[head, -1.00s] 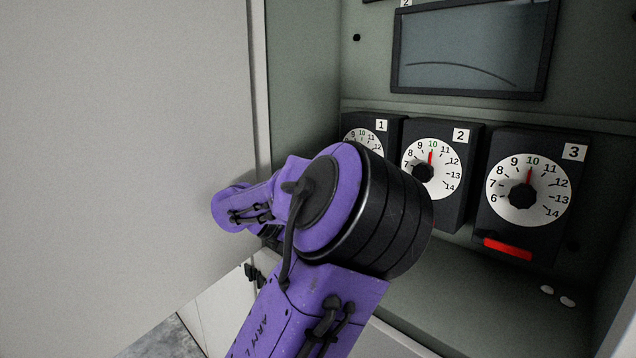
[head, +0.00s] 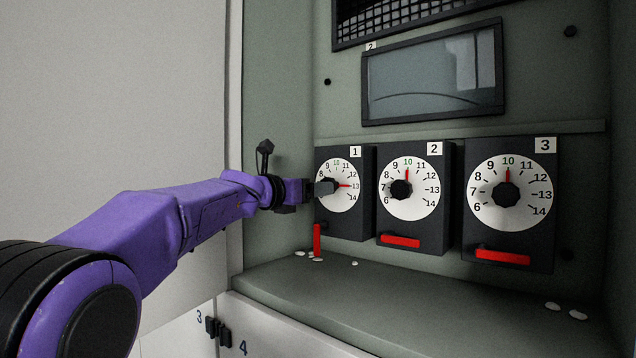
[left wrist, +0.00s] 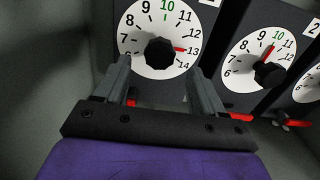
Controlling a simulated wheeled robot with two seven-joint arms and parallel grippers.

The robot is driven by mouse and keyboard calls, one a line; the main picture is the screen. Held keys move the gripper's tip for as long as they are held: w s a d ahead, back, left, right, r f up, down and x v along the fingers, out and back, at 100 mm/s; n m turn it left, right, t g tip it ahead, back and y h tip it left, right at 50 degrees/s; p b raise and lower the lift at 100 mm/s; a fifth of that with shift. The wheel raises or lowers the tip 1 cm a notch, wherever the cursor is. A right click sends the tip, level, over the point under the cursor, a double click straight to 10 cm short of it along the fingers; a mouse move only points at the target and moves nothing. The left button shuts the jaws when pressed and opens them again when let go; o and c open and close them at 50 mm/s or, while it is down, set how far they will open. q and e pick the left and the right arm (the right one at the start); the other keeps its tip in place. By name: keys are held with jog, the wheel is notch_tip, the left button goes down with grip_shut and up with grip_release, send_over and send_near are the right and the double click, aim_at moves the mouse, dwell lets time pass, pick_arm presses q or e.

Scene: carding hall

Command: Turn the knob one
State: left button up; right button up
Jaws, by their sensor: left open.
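Knob one is the dark knob on the dial box labelled 1 (head: 361,215); the knob itself (left wrist: 160,53) shows best in the left wrist view. Its red pointer points at 13, and the 10 on its white dial (head: 343,203) is green. My left gripper (head: 325,187) is in front of this dial and hides most of the knob in the head view. In the left wrist view its two fingers (left wrist: 161,70) are open, with the knob seen between and beyond their tips. I cannot tell whether they touch it. My right gripper is not in view.
Dials 2 (head: 408,212) and 3 (head: 509,217) stand to the right, pointers at 10. Their red levers lie level; the red lever (head: 317,239) under dial 1 hangs down. Small white bits lie on the shelf (head: 430,300). A pale panel (head: 120,100) stands at left.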

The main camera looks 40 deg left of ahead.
pick_arm(q)
jog(key=w+p, duration=0.1)
jog(key=w, duration=0.4)
jog(key=shift+d, duration=0.2)
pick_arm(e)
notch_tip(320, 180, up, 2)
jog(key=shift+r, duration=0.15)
pick_arm(q)
jog(key=shift+s, duration=0.1)
jog(key=shift+c, duration=0.4)
jog(key=c, duration=1)
